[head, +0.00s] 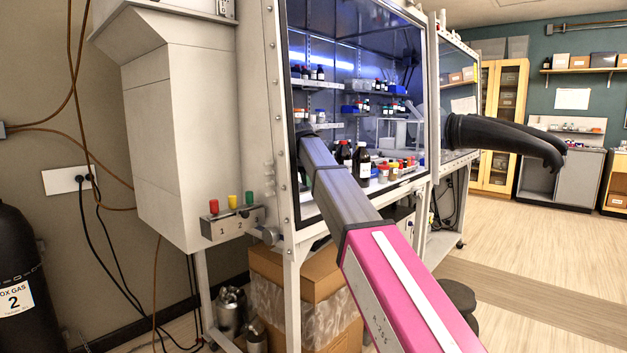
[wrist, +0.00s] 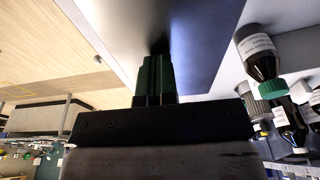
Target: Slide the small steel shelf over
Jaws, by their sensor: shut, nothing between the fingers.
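Two narrow steel shelves show inside the lit cabinet in the head view, an upper one (head: 316,84) and a lower one (head: 326,126), both with small items on them. I cannot tell which is the small steel shelf. In the wrist view my gripper (wrist: 157,58) has its dark green fingers together, with nothing between them. The tips are close to a smooth grey-blue surface (wrist: 205,35); I cannot tell whether they touch it or whether it is the shelf. In the head view my gripper is hidden beyond the arm at the cabinet front.
Dark bottles (head: 362,165) with labels stand in the cabinet, right of my arm; a bottle (wrist: 260,55) shows close to my gripper's right in the wrist view. The cabinet's front post (head: 270,110) is left of my arm. A black glove (head: 505,137) sticks out at right.

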